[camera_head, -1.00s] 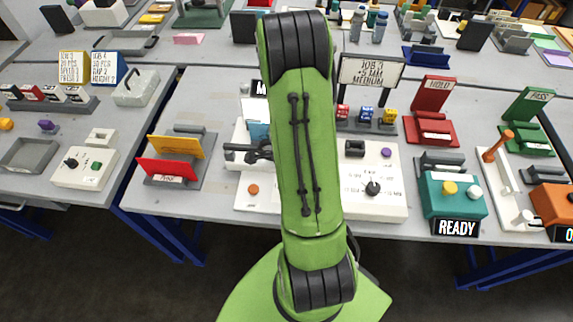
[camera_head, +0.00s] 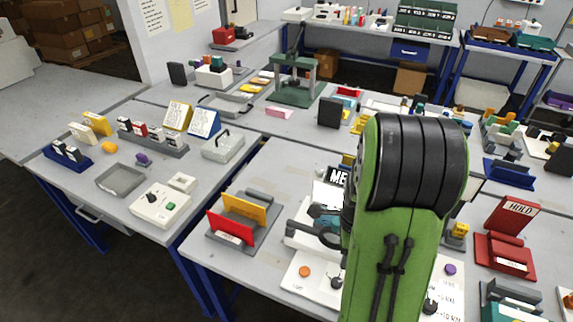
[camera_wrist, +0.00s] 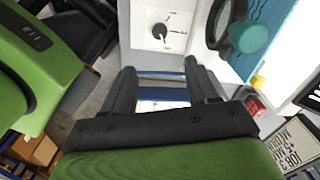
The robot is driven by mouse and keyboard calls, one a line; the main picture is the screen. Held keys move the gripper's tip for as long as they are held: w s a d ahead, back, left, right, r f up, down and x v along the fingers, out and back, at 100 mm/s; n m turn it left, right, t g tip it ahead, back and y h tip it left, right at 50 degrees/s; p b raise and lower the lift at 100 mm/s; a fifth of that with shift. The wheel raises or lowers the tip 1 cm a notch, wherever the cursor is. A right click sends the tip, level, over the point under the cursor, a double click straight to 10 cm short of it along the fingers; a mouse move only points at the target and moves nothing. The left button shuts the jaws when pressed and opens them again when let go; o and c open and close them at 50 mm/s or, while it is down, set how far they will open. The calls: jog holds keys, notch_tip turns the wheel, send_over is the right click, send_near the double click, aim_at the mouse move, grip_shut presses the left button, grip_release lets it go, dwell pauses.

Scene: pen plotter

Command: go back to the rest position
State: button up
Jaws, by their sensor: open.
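My gripper (camera_head: 324,226) shows in the head view just left of my green arm, over the white plotter station (camera_head: 296,272). It also shows in the wrist view (camera_wrist: 160,75), with two dark fingers apart and nothing seen between them. A white panel with a black dial (camera_wrist: 160,31) lies past the fingertips in that view. A teal-capped round part (camera_wrist: 250,38) is beyond the right finger. My arm hides most of the plotter station in the head view.
A stand with red and yellow plates (camera_head: 232,233) is left of the plotter. A red HOLD holder (camera_head: 508,240) is to its right. A white dial box (camera_head: 160,204) and a grey tray (camera_head: 121,180) are on the left table. Floor is clear at lower left.

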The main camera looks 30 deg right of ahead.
jog(key=s+a+r+n+t, duration=0.2)
jog(key=a+r+n, duration=0.6)
jog(key=n, duration=0.4)
jog(key=s+a+r+n+t, duration=0.3)
jog(key=s+a+r+n, duration=0.2)
jog(key=a+r+n, duration=0.4)
jog(key=n, duration=0.4)
jog(key=shift+a+r+t, duration=0.25)
jog(key=shift+r+t, duration=0.05)
jog(key=shift+r, duration=0.05)
jog(key=shift+w, duration=0.1)
jog(key=shift+a, duration=0.1)
